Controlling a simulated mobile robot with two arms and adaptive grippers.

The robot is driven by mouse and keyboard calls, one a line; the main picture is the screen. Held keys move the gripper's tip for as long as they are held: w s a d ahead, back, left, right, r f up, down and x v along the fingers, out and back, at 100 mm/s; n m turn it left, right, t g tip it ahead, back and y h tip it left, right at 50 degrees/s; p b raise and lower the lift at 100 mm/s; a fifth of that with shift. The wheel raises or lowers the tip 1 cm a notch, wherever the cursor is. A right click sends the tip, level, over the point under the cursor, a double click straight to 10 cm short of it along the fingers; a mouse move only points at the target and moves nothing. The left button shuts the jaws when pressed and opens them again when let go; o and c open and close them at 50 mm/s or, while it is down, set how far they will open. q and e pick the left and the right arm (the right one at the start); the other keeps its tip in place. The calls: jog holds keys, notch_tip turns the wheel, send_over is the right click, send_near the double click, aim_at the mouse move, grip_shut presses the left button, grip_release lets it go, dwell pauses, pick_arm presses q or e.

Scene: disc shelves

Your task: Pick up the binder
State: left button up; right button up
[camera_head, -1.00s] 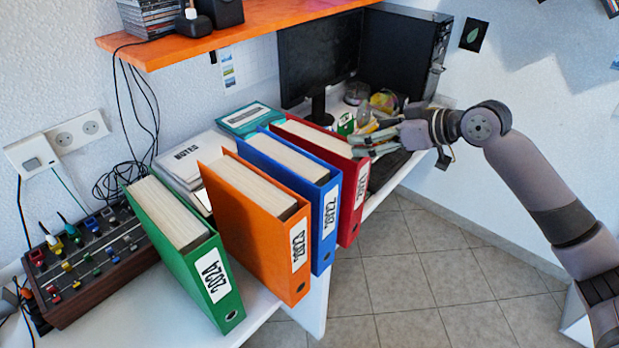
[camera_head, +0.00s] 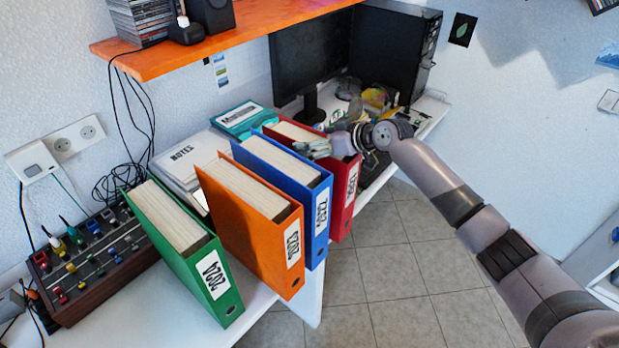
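Several binders stand in a row on the white desk: a green binder (camera_head: 228,283) labelled 2024, an orange binder (camera_head: 262,243) labelled 2023, a blue binder (camera_head: 318,218) labelled 2022 and a red binder (camera_head: 345,200) at the right end. The task does not say which binder. My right gripper (camera_head: 318,148) is over the top of the red binder, by the blue binder's upper edge. Its fingers are small and partly blend with the pages, so I cannot tell whether it is open or touching. My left gripper is not in view.
A mixer board (camera_head: 100,265) with cables sits at the left. Notebooks (camera_head: 185,165) lie behind the binders. An orange shelf (camera_head: 200,45) hangs above. A monitor (camera_head: 310,60) and a computer tower (camera_head: 395,50) stand at the back. Tiled floor lies right of the desk.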

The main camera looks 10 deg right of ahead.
jog(key=shift+w+a+f, duration=0.25)
jog(key=shift+w+a, duration=0.05)
jog(key=shift+w, duration=0.05)
jog(key=shift+c, duration=0.5)
jog(key=c, duration=1.9)
jog(key=shift+r, duration=0.15)
grip_shut()
